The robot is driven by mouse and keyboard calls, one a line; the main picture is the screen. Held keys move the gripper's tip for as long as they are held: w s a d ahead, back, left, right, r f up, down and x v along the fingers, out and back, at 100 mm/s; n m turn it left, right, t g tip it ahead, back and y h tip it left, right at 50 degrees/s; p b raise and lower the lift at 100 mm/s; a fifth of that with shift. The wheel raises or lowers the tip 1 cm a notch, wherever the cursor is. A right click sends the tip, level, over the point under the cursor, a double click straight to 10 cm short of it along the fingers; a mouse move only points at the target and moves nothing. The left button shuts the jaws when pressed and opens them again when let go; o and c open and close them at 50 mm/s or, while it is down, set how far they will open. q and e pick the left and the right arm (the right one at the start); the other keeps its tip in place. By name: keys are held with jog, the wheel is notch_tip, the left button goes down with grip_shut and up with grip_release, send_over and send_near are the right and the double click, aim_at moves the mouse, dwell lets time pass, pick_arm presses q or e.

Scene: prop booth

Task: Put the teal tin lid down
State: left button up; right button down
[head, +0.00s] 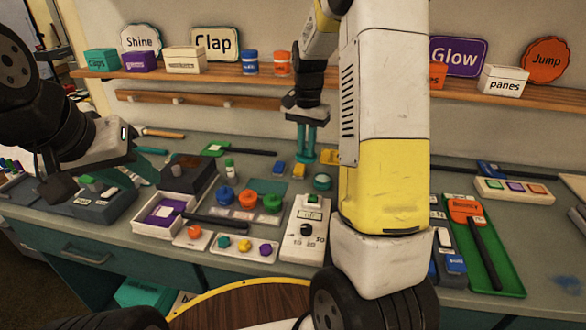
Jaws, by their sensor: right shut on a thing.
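My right gripper (306,155) points straight down over the back middle of the bench, its teal fingers shut on the teal tin lid (305,159). The lid is small here and partly hidden by the fingers, and I cannot tell whether it touches anything below. A round teal tin (322,182) stands on the bench just in front and to the right of it. My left gripper (138,174) is at the left, above the dark boxes, with its teal fingers apart and nothing seen between them.
A teal mat (270,186) lies left of the tin. A yellow tray (331,157) is partly behind my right arm. A shelf (215,74) with boxes and signs runs along the wall.

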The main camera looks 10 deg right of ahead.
aim_at(298, 157)
jog(key=a, duration=0.1)
jog(key=f, duration=0.1)
jog(key=a, duration=0.1)
jog(key=shift+s+a+f, duration=0.25)
jog(key=shift+s+a, duration=0.05)
jog(key=shift+a, duration=0.05)
notch_tip(298, 157, down, 4)
jog(key=shift+f, duration=2.5)
jog(key=shift+f, duration=0.1)
jog(key=shift+f, duration=0.4)
jog(key=shift+f, duration=0.1)
jog(key=c, duration=1.4)
grip_release()
